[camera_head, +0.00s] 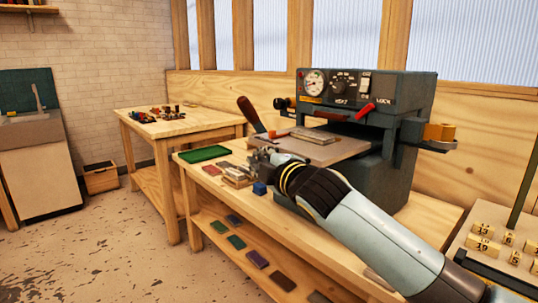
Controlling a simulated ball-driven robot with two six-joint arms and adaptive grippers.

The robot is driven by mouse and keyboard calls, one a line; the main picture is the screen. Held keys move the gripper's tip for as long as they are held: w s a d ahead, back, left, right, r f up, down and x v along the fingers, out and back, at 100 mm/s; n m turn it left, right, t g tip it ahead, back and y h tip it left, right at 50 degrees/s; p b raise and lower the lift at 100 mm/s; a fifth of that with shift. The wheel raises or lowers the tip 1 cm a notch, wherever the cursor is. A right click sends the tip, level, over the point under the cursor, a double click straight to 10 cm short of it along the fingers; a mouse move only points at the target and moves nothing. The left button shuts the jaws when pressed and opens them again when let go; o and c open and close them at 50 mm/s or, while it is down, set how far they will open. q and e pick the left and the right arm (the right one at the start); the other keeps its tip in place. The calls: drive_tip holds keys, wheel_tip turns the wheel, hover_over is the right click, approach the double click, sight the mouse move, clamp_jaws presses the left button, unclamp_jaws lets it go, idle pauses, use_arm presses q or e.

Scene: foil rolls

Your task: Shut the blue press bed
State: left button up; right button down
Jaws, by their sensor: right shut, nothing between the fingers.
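The blue press (400,92) stands on the wooden bench, with a gauge, dials and red-tipped levers on its front. Its bed (347,148) sticks out to the front left as a flat plate, so it is drawn out. A flat light block (316,137) lies on the bed. My right gripper (262,157) is shut and empty at the outer front end of the bed. Whether it touches the bed I cannot tell. My right arm hides part of the press's lower front. My left gripper is not in view.
A green tray (204,153), small coloured foil pieces (209,170) and a blue block (259,188) lie on the bench. A wooden-handled tool (250,113) stands behind the bed's end. Numbered wooden blocks (483,228) are at right. Several foil pieces lie on the lower shelf.

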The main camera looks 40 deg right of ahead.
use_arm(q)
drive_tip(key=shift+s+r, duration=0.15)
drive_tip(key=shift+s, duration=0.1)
use_arm(e)
drive_tip(key=d, duration=0.1)
drive_tip(key=w+d, duration=0.1)
drive_tip(key=w+d+f, duration=0.1)
drive_tip(key=d, duration=0.1)
drive_tip(key=shift+w+d, duration=0.1)
drive_tip(key=shift+w, duration=0.05)
drive_tip(key=shift+d, duration=0.15)
